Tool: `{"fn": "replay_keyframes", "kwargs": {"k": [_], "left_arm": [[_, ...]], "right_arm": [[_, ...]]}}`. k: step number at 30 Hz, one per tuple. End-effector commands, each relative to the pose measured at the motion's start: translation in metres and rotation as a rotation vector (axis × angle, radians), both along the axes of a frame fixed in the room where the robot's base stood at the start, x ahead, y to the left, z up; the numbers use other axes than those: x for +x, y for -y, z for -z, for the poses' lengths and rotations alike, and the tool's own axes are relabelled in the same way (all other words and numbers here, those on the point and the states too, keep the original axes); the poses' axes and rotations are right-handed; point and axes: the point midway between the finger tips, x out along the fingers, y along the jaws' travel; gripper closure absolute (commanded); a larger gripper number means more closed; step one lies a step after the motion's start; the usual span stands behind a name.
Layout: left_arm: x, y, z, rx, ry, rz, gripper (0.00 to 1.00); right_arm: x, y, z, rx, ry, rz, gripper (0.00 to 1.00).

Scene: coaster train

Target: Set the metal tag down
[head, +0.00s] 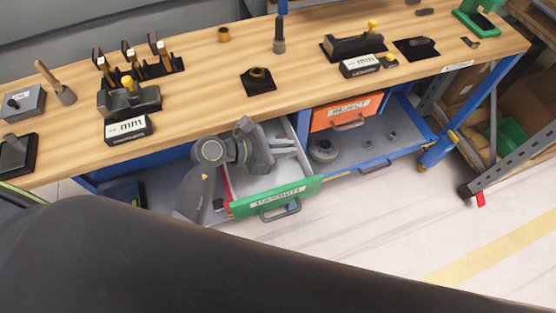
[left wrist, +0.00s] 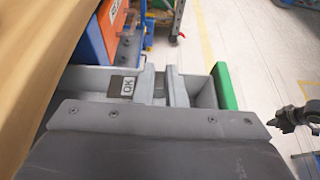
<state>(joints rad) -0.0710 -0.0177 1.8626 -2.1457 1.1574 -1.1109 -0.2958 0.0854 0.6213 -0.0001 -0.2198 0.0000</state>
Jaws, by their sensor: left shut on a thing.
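My left gripper (head: 286,145) reaches into the open green-fronted drawer (head: 270,199) under the bench. Its two fingers also show close together in the left wrist view (left wrist: 161,87). They are shut on the metal tag, a thin grey piece mostly hidden between them; its outline is not clear. A small plate marked OK (left wrist: 122,88) shows beside the fingers in the left wrist view, within the drawer; whether it is part of the held tag I cannot tell.
The orange-fronted drawer (head: 346,111) beside it is nearly closed. The wooden bench top (head: 200,85) above holds gauges, stands and small blocks. Round metal parts (head: 323,149) sit on the blue lower shelf. The floor in front is clear. My dark arm fills the foreground.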

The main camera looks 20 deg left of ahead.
Motion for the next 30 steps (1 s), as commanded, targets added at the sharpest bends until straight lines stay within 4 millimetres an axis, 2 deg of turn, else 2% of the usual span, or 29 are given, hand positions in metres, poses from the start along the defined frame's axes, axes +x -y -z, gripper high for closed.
{"fn": "replay_keyframes", "kwargs": {"k": [1,7,13,30], "left_arm": [[0.0,0.0,0.008,-0.001,-0.004,-0.001,1.0],[0.0,0.0,0.026,-0.001,-0.002,0.0,1.0],[0.0,0.0,0.053,0.0,-0.002,-0.001,1.0],[0.0,0.0,0.066,-0.001,0.001,-0.001,1.0]], "right_arm": [[-0.001,0.0,0.0,0.0,-0.001,0.0,1.0],[-0.004,-0.001,0.001,0.001,-0.005,0.001,1.0],[-0.004,-0.005,0.003,0.007,-0.004,0.003,1.0],[-0.004,-0.007,0.01,0.009,-0.005,0.004,1.0]]}}
